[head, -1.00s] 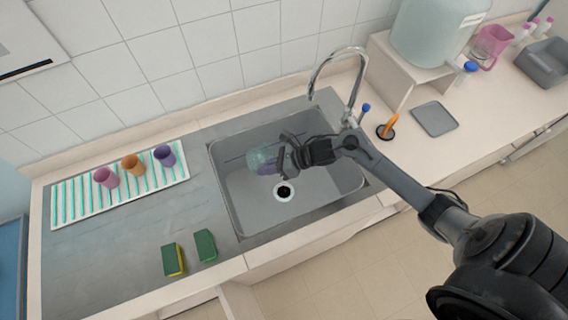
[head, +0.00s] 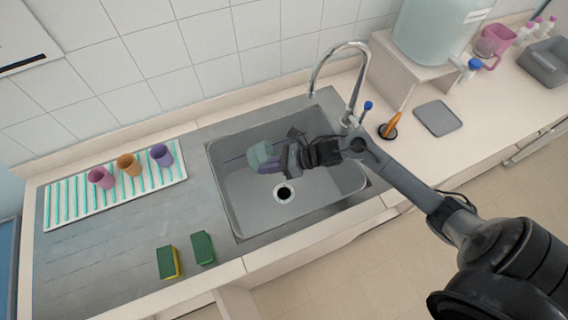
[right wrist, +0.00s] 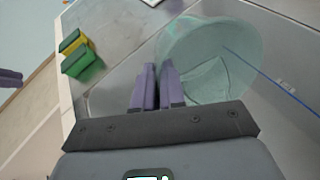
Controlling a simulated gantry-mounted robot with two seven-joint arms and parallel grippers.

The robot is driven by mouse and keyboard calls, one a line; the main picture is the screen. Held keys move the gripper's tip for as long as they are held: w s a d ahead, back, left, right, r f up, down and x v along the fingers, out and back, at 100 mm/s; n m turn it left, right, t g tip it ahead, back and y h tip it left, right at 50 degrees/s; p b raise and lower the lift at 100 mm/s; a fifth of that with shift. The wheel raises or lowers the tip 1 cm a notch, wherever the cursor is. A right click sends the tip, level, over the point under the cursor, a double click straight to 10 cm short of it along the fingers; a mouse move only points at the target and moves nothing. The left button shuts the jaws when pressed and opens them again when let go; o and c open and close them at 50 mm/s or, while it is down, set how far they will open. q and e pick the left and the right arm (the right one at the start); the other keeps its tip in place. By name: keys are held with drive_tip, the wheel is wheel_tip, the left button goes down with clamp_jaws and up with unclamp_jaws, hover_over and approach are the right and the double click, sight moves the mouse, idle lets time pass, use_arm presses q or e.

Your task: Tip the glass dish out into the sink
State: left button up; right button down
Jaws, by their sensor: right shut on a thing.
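My right gripper (head: 273,160) is over the sink (head: 325,200), shut on the glass dish (head: 259,155). The dish is clear and greenish, and it is tilted on its side. In the right wrist view the dish (right wrist: 215,60) shows large, with its wall beside the purple fingers (right wrist: 158,88) of my right gripper. The dark round drain (head: 283,193) is below and a little to the right of the dish in the head view. I cannot tell whether any liquid is in the dish. My left gripper is not in view in the head view.
A tap (head: 345,75) arches at the back right of the sink. A striped mat (head: 70,205) with several cups lies at the left. Two sponges (head: 202,248) lie near the front edge. The steel drainboard (head: 110,245) between has free room.

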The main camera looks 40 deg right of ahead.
drive_tip(key=shift+s+d+t+y+b, duration=0.2)
drive_tip(key=shift+d+t+y+b, duration=0.25)
drive_tip(key=shift+b, duration=0.65)
drive_tip(key=shift+s+d+r+b, duration=0.1)
drive_tip(key=shift+s+r+b, duration=0.1)
drive_tip(key=shift+b, duration=0.15)
drive_tip(key=shift+d+y, duration=0.1)
drive_tip(key=shift+y, duration=0.15)
drive_tip(key=shift+d+b, duration=0.1)
drive_tip(key=shift+b, duration=0.25)
